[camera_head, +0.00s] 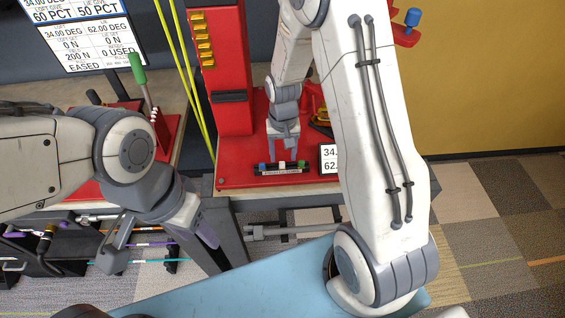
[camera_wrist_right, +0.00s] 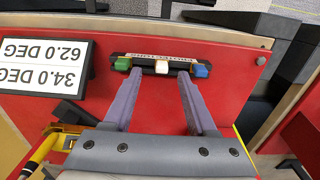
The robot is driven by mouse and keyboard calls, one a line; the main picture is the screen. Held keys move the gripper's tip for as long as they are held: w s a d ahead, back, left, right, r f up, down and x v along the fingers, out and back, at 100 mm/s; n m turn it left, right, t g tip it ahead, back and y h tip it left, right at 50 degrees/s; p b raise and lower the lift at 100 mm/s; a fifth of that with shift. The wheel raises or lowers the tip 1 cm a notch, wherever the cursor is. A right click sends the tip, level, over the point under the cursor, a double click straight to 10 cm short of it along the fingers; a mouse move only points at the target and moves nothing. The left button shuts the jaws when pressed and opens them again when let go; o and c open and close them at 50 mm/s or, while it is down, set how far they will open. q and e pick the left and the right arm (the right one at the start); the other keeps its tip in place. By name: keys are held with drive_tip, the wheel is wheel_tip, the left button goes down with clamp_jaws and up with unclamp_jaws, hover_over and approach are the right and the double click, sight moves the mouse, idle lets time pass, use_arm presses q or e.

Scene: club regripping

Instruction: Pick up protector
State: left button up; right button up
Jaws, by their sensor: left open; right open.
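A small dark rack (camera_head: 282,171) lies on the red bench plate and holds a blue, a white and a green block in a row. I cannot tell for sure which is the protector. In the right wrist view the white block (camera_wrist_right: 162,67) is in the middle, the green block (camera_wrist_right: 123,64) left and the blue block (camera_wrist_right: 201,71) right. My right gripper (camera_wrist_right: 160,86) is open and empty, its fingertips just short of the rack, on either side of the white block. It also shows above the rack in the head view (camera_head: 284,150). My left gripper (camera_head: 160,240) is open and empty, away from the bench.
A sign reading 34.0 and 62.0 DEG (camera_wrist_right: 42,66) stands beside the rack. A red column (camera_head: 222,75) rises behind it. A yellow tool (camera_wrist_right: 48,145) lies near my right gripper. A green-handled lever (camera_head: 138,72) stands at left. Shafts (camera_head: 150,243) lie on a low rack.

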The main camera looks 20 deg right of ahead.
sight(282, 162)
drive_tip(key=shift+w+a+f+p, duration=0.15)
drive_tip(key=shift+f+p, duration=0.3)
drive_tip(key=shift+f, duration=1.25)
clamp_jaws()
drive_tip(key=shift+r, duration=0.1)
